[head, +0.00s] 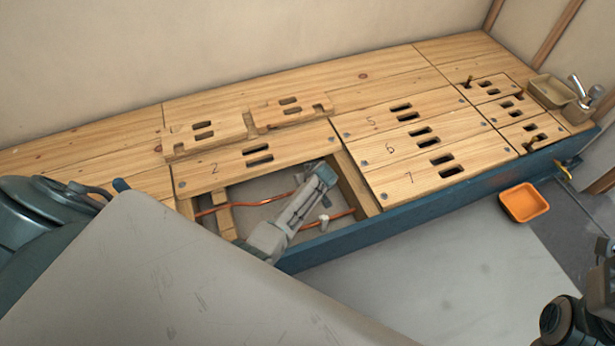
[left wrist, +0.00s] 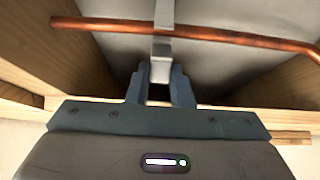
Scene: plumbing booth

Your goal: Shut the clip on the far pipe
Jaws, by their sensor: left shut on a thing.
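Copper pipe (head: 278,199) shows left of the arm. A small whitish piece (head: 323,220) stands by the nearer pipe (head: 341,214). My right gripper is not clearly visible.
Wooden joists (head: 356,182) and a blue front rail (head: 350,237) bound the bay. Numbered boards (head: 405,155) lie to the right, and board 2 (head: 235,170) lies behind. Loose boards (head: 290,110) rest further back. An orange tray (head: 524,203) is at the right.

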